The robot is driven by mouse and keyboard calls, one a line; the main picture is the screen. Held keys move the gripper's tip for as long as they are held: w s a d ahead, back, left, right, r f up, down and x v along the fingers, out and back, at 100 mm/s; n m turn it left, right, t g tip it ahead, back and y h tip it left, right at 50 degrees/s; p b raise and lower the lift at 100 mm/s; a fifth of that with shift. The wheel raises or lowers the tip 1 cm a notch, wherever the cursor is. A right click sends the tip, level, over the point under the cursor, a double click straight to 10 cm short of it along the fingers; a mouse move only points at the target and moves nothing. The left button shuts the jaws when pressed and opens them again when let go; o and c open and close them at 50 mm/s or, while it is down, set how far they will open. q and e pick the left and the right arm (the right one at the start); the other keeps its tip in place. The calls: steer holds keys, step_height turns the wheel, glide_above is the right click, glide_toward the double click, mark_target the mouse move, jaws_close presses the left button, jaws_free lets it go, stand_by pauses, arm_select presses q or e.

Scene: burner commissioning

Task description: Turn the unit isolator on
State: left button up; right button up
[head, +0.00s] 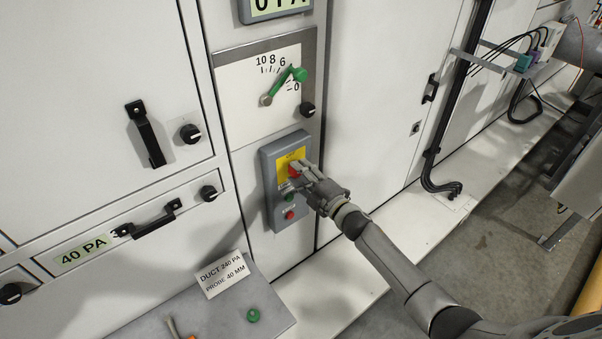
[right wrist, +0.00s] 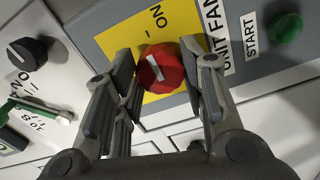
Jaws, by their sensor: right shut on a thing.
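The unit isolator is a red rotary knob (right wrist: 160,68) with a white pointer bar on a yellow plate (right wrist: 126,32). The word ON and a short mark show on the plate. In the head view the yellow plate (head: 287,162) is on a grey control box (head: 271,182) on the white cabinet. My right gripper (head: 302,172) is shut on the red knob, with one finger on either side of it in the right wrist view (right wrist: 162,82). In the head view the fingers partly hide the knob. My left gripper is not in view.
Below the isolator are a green start button (head: 289,197) and a red button (head: 290,215). A gauge panel (head: 262,85) with a green pointer is above. A grey shelf (head: 215,315) with a card (head: 223,275) is at lower left. Black cabinet handles (head: 146,134) stick out at left.

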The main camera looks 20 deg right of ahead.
steer(key=shift+f, duration=0.1)
stand_by(0.4)
steer(key=o, duration=1)
steer(key=v, duration=1.2)
